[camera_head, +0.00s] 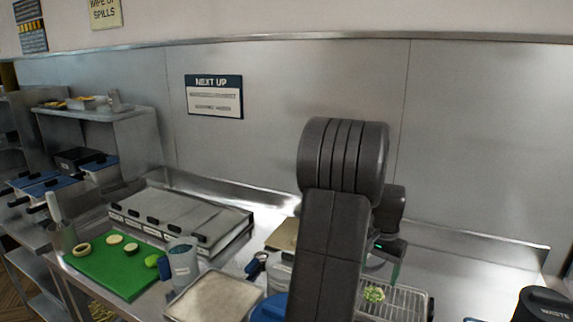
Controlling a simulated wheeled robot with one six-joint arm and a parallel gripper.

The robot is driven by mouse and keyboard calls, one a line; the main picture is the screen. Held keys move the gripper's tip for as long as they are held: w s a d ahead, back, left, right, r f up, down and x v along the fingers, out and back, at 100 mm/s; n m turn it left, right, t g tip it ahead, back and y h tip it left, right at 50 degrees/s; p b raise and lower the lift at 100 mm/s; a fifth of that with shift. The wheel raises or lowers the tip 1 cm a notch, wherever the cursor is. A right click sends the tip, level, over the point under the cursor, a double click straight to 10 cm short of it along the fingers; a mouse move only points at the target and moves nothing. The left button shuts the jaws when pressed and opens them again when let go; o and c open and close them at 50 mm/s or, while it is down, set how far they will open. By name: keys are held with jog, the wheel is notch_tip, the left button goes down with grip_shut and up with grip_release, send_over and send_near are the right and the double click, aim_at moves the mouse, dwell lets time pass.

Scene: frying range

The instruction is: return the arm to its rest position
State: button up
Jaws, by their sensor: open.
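My arm rises in the front middle of the head view, bends at a thick dark joint and comes down on the right. My gripper (385,266) points down over the wire rack (408,299). It is partly hidden behind my own arm. Its jaws are apart and I see nothing held between them. A small pale-green leafy piece (374,294) lies on the rack just below the gripper.
Left are a green board (110,270) with round slices, a lidded steel unit (180,222), a clear jug (184,262) and a metal tray (214,296). A black waste bin (541,305) stands at right. A steel wall closes the back.

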aim_at(375, 291)
notch_tip(375, 291, down, 5)
jog(key=shift+f+p, duration=0.2)
jog(key=shift+p, duration=0.5)
jog(key=shift+r+p, duration=1.05)
jog(key=shift+r, duration=0.65)
jog(key=shift+f, duration=0.1)
